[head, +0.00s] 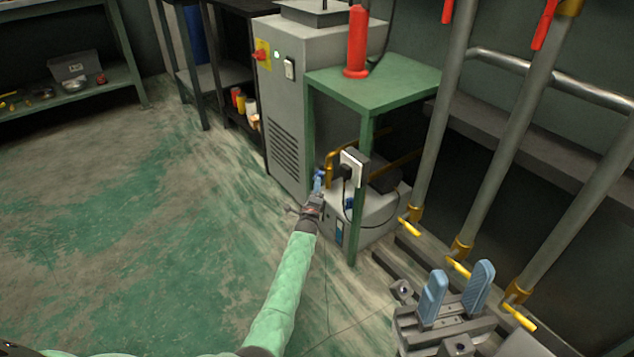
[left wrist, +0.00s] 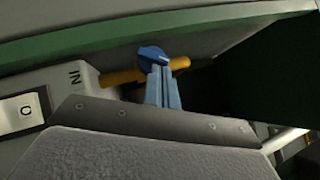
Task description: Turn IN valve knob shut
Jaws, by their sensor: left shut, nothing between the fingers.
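The IN valve knob (left wrist: 151,54) is blue and round and sits on a yellow pipe (left wrist: 120,77), to the right of the "IN" label (left wrist: 75,77) on the grey machine. My left gripper (left wrist: 162,73) is shut, its blue fingers together and empty. Its tips are right at the knob's lower edge in the left wrist view; I cannot tell whether they touch it. In the head view my left gripper (head: 318,178) is at the low machine (head: 375,212) under the green table, and it hides the knob. My right gripper (head: 458,280) is open and empty at the lower right.
The green table (head: 390,78) stands over the machine, with its leg (head: 355,235) close to the right of my left gripper. A tall grey cabinet (head: 285,110) is behind. Grey vertical pipes (head: 505,140) with yellow handles stand at right. The floor at left is clear.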

